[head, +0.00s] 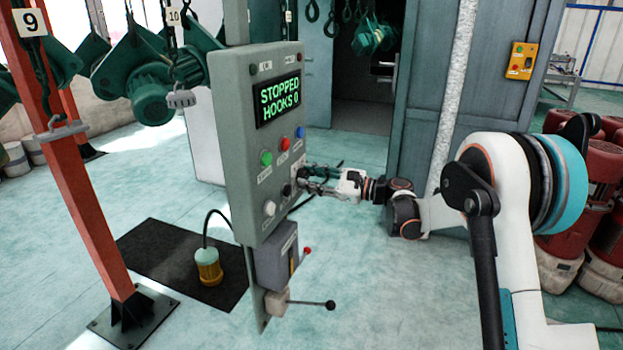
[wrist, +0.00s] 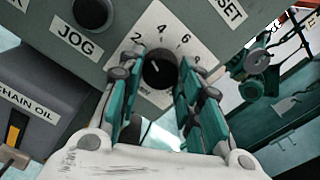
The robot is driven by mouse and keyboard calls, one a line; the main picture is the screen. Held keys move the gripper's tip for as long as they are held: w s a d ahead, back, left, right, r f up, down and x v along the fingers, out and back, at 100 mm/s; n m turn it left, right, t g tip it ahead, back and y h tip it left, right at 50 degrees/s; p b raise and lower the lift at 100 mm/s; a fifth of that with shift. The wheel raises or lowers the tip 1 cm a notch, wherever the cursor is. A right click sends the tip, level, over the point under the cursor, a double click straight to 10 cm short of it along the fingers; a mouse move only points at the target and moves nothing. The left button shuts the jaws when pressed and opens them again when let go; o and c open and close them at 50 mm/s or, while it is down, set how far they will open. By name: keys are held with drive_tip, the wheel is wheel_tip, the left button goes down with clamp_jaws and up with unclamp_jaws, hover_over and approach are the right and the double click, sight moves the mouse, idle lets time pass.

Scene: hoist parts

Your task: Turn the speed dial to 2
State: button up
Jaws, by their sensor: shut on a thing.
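The speed dial (wrist: 160,71) is a round black knob on a pale scale plate (wrist: 172,28). The numbers 2, 4, 6 and part of an 8 show around it. A small pale mark shows on the knob's upper left part, but its exact reading is hard to tell. My gripper (wrist: 159,82) has its green-padded fingers on both sides of the dial, shut on it. In the head view, my gripper (head: 303,184) reaches the lower right of the grey control panel (head: 236,150). The dial (head: 287,190) is partly hidden there. The panel's screen (head: 280,100) reads "STOPPED HOOKS 0".
Green (head: 266,158), red (head: 284,144) and blue (head: 300,132) buttons sit above the dial. The JOG button (wrist: 92,12) is close to its left. A lever (head: 315,304) sticks out below. An orange post (head: 75,160) stands left.

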drive_tip(key=shift+n, duration=1.1)
drive_tip(key=o, duration=1.1)
drive_tip(key=shift+c, duration=0.2)
drive_tip(key=shift+d, duration=0.1)
drive_tip(key=v, duration=1.1)
drive_tip(key=shift+d, duration=0.4)
drive_tip(key=shift+s, duration=0.15)
